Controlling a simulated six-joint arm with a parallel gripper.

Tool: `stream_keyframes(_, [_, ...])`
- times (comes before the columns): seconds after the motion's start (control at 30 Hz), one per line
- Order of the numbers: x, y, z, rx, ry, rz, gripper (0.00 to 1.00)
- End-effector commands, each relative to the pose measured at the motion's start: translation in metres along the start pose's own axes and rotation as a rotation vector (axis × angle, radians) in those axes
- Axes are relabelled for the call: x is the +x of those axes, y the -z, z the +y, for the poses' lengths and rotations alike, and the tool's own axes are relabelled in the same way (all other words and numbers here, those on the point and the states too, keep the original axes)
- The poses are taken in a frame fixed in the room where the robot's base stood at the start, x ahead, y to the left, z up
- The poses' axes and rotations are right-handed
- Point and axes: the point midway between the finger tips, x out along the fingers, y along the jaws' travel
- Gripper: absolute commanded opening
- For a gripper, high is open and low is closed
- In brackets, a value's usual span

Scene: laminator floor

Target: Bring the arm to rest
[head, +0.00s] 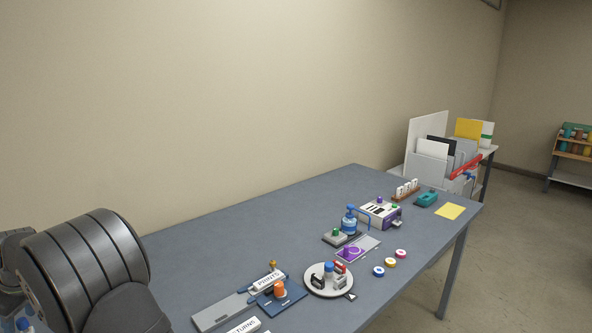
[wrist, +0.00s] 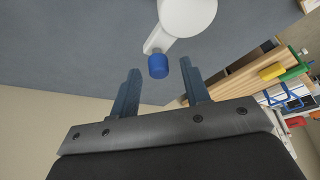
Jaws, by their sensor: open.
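My gripper (wrist: 162,74) shows in the wrist view. Its two blue fingers are spread apart, with nothing held between them. A blue knob on a white arm-like piece (wrist: 187,16) shows just past the fingertips, apart from both fingers as far as I can tell. In the head view a large dark ribbed part of my arm fills the lower left corner. My gripper does not show there.
The grey-blue table (head: 210,243) carries a round white plate (head: 312,287), a blue-handled press (head: 349,222), a purple-and-white box (head: 379,213), a teal tool (head: 426,199), a yellow sheet (head: 450,211) and a grey sorter (head: 428,168) beyond. The table's back left is bare.

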Motion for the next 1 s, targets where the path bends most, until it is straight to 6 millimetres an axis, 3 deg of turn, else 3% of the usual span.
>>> stream_keyframes(0.17, [-0.016,0.001,0.000,-0.002,-0.001,0.003,0.43])
stream_keyframes(0.9, [-0.162,0.001,0.000,-0.002,-0.001,0.003,0.43])
stream_keyframes(0.97, [-0.174,0.000,0.000,-0.002,-0.001,0.003,0.43])
stream_keyframes(1.0, [-0.169,-0.001,0.000,-0.002,0.003,-0.003,0.43])
